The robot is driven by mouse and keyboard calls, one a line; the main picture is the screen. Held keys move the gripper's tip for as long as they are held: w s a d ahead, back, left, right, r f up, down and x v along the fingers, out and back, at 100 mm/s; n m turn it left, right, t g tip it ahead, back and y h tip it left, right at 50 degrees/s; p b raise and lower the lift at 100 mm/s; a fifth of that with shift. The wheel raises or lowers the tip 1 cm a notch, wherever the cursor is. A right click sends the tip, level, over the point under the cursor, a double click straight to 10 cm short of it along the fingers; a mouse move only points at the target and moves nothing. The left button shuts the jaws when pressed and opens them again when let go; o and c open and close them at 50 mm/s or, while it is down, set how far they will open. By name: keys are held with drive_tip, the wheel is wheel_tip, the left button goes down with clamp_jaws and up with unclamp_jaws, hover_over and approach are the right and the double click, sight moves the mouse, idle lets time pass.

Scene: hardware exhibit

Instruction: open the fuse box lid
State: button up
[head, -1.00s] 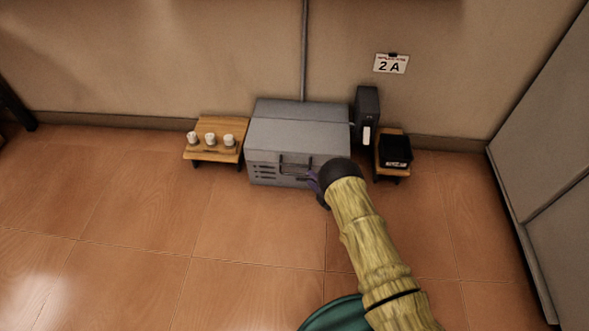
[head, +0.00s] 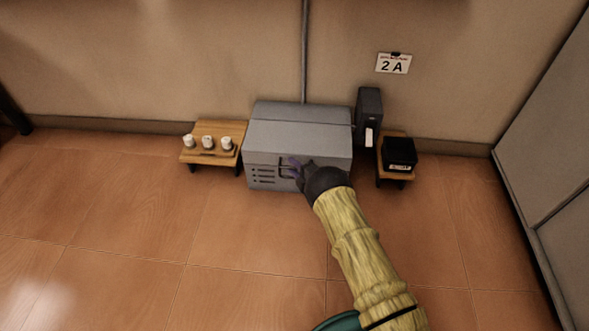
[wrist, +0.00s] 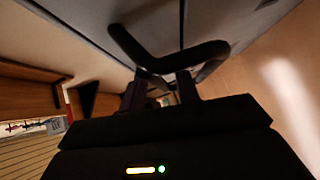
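The grey fuse box (head: 270,176) stands on the floor against the wall in the head view. Its lid (head: 290,138) lies shut on top, with a dark handle on the front. In the wrist view the black bent handle (wrist: 165,62) is just ahead of my gripper (wrist: 160,88). The two fingers show a gap between them; I cannot tell whether they touch the handle.
A small wooden stand (head: 211,158) with three white cups is left of the box. On the right are a dark upright unit (head: 369,116) and a low stand with a black box (head: 399,153). A grey cabinet (head: 555,140) bounds the right. The floor in front is clear.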

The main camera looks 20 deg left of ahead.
clamp_jaws()
